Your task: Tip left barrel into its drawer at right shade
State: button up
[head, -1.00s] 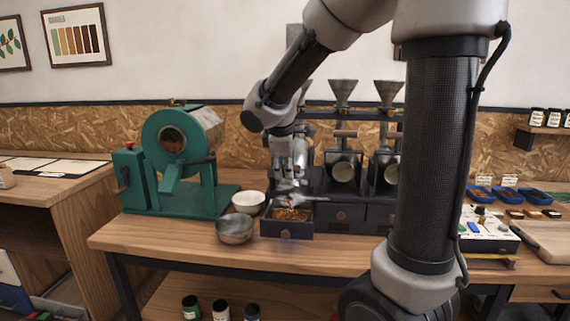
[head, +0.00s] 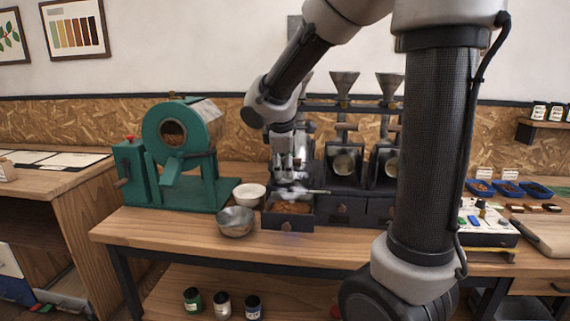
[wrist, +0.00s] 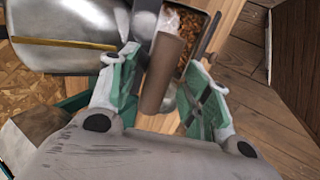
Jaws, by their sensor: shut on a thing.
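My gripper (head: 288,168) is at the left unit of the roaster rack, above its open drawer (head: 289,224). In the wrist view my gripper (wrist: 162,72) has its green-padded fingers on either side of a brown wooden handle (wrist: 165,70) and is shut on it. The drawer holds brown beans (head: 291,207), which also show beyond the handle in the wrist view (wrist: 187,38). A shiny pale shape lies over the drawer under my gripper; I cannot tell what it is. My gripper mostly hides the left barrel, so its tilt is unclear.
The middle barrel (head: 344,163) stands to the right with its drawer (head: 344,209) shut. A green roaster (head: 180,155) stands left. A metal bowl (head: 235,222) and a white bowl (head: 249,195) sit close to the open drawer. A colour card (head: 75,27) hangs on the wall.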

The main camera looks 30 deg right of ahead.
jog(key=shift+s, duration=0.1)
jog(key=v, duration=1.2)
dwell(1.8)
